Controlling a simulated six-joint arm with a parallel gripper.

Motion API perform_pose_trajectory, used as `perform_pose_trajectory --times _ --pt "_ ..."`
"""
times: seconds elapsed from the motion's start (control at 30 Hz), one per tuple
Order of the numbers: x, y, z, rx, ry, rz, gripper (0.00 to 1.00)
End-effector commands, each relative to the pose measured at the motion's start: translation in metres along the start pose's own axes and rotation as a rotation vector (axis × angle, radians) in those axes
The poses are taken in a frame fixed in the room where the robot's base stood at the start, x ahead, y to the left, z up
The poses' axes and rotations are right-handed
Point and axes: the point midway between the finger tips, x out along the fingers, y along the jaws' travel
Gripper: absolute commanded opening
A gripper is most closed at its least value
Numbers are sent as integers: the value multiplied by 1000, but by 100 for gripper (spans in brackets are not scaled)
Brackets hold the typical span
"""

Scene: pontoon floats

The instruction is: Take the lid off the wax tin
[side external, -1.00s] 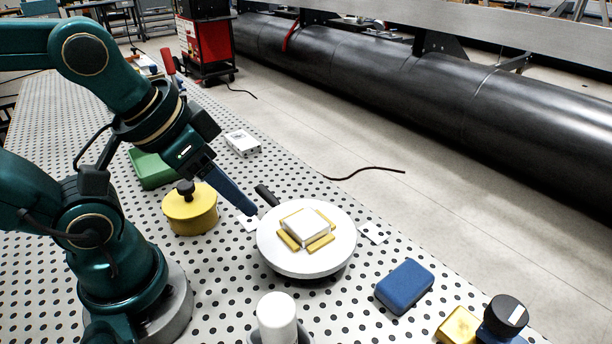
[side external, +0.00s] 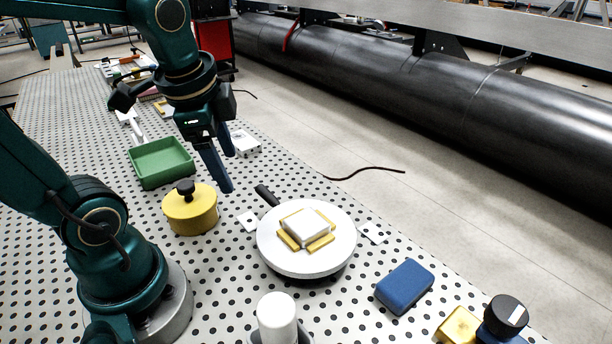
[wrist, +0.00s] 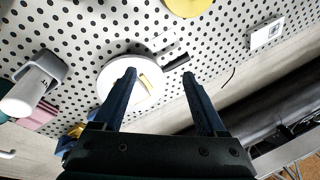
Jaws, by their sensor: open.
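The yellow round tin (side external: 190,214) stands on the perforated table, left of the white disc. Its yellow lid with a black knob (side external: 185,187) is on top. In the wrist view only part of the yellow tin (wrist: 188,5) shows at the top edge. My gripper (side external: 229,172) is open and empty, above the table to the upper right of the tin in the side view. Its fingers point down and touch nothing that I can see. In the wrist view the two fingertips (wrist: 158,75) are spread apart.
A white disc (side external: 275,262) carries a white block and yellow bars, with a black handle (side external: 266,195) beside it. A green tray (side external: 162,163) stands behind the tin. A blue block (side external: 404,286) and a white cylinder (side external: 277,318) are nearer the front.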

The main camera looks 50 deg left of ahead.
Motion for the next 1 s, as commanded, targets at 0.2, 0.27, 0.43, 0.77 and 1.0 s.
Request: perform_pose_trajectory --times 0.2,0.27,0.43,0.77,1.0 --pt "34 -52 50 26 -207 142 74" --pt "42 -60 64 -6 -240 183 74" --pt "58 -66 93 -122 -288 257 74" --pt "82 -58 106 -153 -297 273 74" --pt "103 -52 112 -154 -295 271 74"
